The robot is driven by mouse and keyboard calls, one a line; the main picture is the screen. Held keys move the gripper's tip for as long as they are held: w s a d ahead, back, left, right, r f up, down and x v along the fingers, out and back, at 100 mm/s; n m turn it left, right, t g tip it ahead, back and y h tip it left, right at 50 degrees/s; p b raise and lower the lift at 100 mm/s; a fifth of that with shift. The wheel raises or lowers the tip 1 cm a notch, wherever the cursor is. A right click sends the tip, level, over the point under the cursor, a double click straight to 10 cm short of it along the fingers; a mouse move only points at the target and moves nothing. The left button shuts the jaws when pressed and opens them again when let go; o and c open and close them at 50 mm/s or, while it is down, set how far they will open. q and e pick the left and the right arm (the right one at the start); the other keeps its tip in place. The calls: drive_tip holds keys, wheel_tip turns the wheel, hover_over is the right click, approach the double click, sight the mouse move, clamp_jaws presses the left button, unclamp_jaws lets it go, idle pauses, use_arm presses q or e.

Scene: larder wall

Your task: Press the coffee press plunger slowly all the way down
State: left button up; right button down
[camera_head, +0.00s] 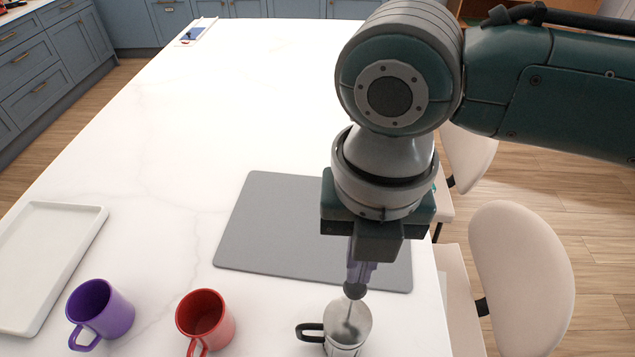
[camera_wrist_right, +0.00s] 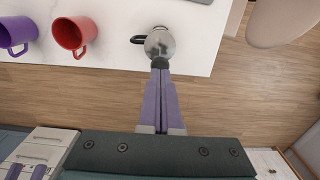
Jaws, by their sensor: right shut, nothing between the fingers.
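The coffee press (camera_head: 340,338) is a silvery pot with a black handle on its left. It stands upright on the white counter near the front right edge. Its dark round plunger knob (camera_head: 354,291) sits above the lid on a short visible length of thin rod. My right gripper (camera_head: 357,279) is shut and empty, pointing down, with its purple fingertips right at the knob. I cannot tell whether they touch it. The right wrist view shows the shut fingers (camera_wrist_right: 160,75) ending at the knob (camera_wrist_right: 160,62), over the press lid (camera_wrist_right: 160,43). My left gripper is not in view.
A red mug (camera_head: 205,318) and a purple mug (camera_head: 100,310) stand left of the press. A white tray (camera_head: 100,215) lies at the far left. A grey mat (camera_head: 265,225) lies behind the press. Pale chairs (camera_head: 520,270) stand beyond the right counter edge. The counter's far part is mostly clear.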

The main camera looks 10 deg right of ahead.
drive_tip(key=shift+f+b, duration=0.35)
drive_tip(key=shift+f, duration=0.2)
